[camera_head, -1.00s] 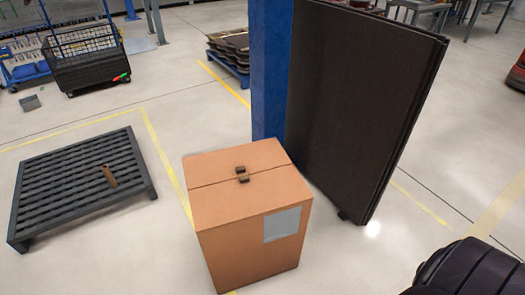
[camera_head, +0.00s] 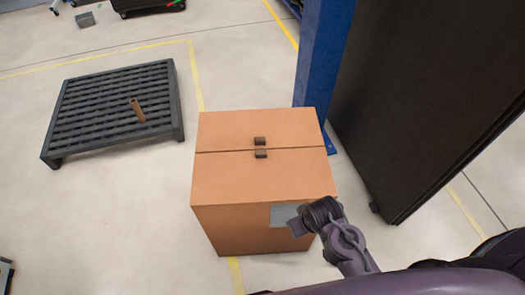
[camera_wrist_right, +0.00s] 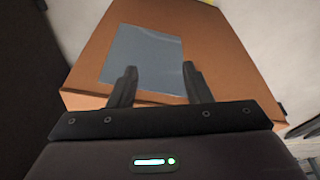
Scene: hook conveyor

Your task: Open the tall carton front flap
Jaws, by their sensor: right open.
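The tall carton (camera_head: 240,222) stands upright on the floor in the middle of the head view. Its top is shut, with a seam between the back flap (camera_head: 230,130) and the front flap (camera_head: 235,177). Two small dark tabs (camera_head: 260,148) sit at the middle of the seam, one on each flap. My right gripper (camera_head: 297,228) is at the carton's front right, before the grey label (camera_head: 281,215). In the right wrist view its fingers (camera_wrist_right: 160,85) are apart and empty, facing the label (camera_wrist_right: 143,58); contact cannot be told. My left gripper is not in view.
A blue post (camera_head: 325,60) and a tall dark panel (camera_head: 415,100) stand behind and right of the carton. A dark slatted pallet (camera_head: 115,105) with a small brown piece (camera_head: 138,110) lies at the left. The floor between pallet and carton is clear.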

